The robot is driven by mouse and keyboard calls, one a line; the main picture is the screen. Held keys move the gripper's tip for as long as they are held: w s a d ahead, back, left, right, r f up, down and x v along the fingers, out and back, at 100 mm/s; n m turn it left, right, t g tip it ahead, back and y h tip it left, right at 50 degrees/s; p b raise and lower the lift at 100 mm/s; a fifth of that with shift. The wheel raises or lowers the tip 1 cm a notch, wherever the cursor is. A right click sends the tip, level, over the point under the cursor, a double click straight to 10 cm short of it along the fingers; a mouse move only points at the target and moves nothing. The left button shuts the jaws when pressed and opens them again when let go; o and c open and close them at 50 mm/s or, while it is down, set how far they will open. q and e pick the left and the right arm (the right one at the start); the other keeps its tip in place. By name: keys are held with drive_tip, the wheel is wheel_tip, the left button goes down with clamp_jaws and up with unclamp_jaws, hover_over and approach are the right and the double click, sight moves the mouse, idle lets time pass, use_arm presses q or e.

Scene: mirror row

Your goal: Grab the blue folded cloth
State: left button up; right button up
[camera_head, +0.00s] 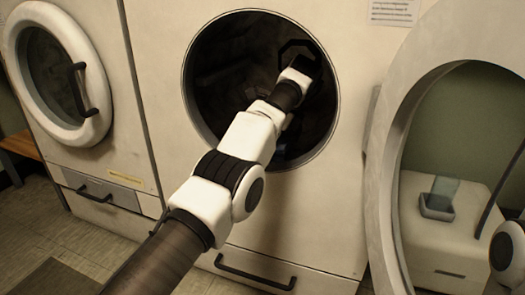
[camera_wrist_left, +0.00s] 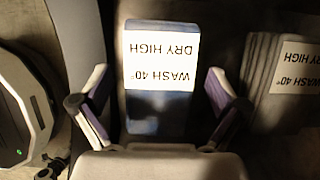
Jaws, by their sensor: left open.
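The blue folded cloth (camera_wrist_left: 157,112) shows in the left wrist view, with a white label reading WASH 40° DRY HIGH, upside down in the picture. My left gripper (camera_wrist_left: 158,88) is open, with one finger on each side of the cloth and visible gaps between. The fingers are not closed on it. In the head view my left arm reaches into the dark round opening of the middle machine (camera_head: 225,75), and the left gripper (camera_head: 298,52) is dim inside it. I cannot make out the cloth there. My right gripper is out of view.
A grey folded cloth (camera_wrist_left: 262,70) with a similar label lies to the right in the wrist view. An open round door (camera_head: 385,170) stands at the right. A machine with a shut door (camera_head: 88,125) is at left.

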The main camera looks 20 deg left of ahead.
use_arm(q)
drive_tip(key=shift+f, duration=0.25)
idle(0.3)
drive_tip(key=c, duration=1.3)
